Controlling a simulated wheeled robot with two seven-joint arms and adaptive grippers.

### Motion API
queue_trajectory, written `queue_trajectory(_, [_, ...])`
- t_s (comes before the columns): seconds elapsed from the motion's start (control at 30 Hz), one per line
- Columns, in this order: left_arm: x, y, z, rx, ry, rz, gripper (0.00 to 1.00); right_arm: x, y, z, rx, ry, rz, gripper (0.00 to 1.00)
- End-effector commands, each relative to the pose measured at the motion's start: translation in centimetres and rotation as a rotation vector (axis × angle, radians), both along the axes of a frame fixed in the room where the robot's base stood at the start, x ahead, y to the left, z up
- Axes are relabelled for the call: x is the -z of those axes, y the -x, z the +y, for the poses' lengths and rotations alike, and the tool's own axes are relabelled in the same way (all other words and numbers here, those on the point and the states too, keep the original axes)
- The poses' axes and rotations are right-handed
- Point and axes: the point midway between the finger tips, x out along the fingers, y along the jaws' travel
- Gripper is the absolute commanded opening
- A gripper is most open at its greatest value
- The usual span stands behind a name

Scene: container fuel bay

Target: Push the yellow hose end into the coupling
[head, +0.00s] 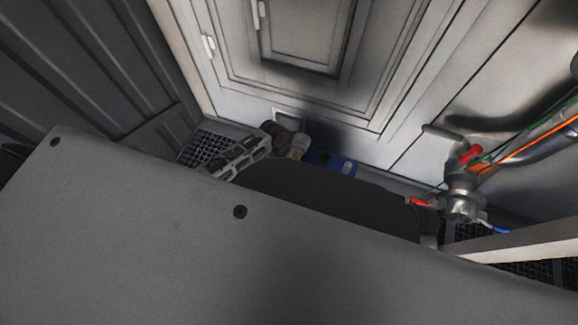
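A blue part (337,163) lies just right of the yellow part. I cannot identify the coupling for sure. My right gripper is not recognisable in view.
The grey panel (150,240) fills the foreground and hides what is below. A metal pipe fitting (462,199) with red and blue parts and orange and green lines stands at the right. A pale panelled wall (400,60) rises behind; dark ribbed wall (90,70) at left.

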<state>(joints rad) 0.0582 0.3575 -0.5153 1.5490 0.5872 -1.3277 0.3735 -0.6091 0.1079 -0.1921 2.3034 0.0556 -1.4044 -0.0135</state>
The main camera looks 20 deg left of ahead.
Motion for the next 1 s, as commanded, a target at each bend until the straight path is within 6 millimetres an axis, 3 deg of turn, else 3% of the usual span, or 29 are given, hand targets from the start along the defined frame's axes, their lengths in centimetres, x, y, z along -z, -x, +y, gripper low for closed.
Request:
queue_trajectory(0.3, [0.05,-0.03,-0.04,0.000,0.000,-0.001,0.61,-0.15,0.14,0.02,-0.001,-0.001,0.000,0.40])
queue_trajectory(0.77, [0.05,-0.03,-0.02,0.000,0.000,-0.001,0.02,0.07,-0.13,0.00,-0.002,0.001,0.000,0.40])
queue_trajectory(1.0, [-0.06,-0.08,-0.06,0.000,0.001,-0.003,0.00,-0.05,-0.26,0.00,-0.003,0.002,-0.005,0.40])
